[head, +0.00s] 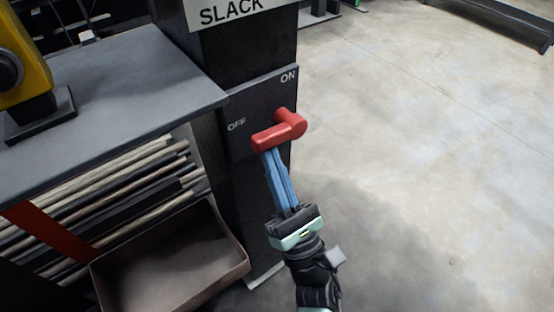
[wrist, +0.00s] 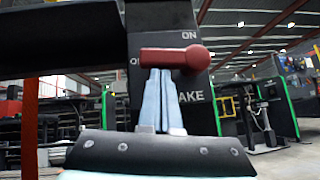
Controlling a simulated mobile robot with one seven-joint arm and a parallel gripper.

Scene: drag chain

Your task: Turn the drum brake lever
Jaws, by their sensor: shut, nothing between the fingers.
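The red brake lever (head: 279,132) sits on the dark panel of a black post, between the white words OFF and ON. Its bar points left toward OFF, and its hub is at the right. It also shows in the wrist view (wrist: 178,57), lying level just under ON. My gripper (head: 266,152) has blue fingers that are shut together with nothing between them. In the wrist view the fingertips (wrist: 157,70) reach the underside of the lever's bar. They appear to touch it or be just below it; I cannot tell which.
A grey bench top (head: 120,88) with a yellow device (head: 22,65) stands left of the post. Below it are stacked rods and an open brown bin (head: 170,268). A SLACK sign (head: 232,10) is above the panel. The concrete floor to the right (head: 430,170) is clear.

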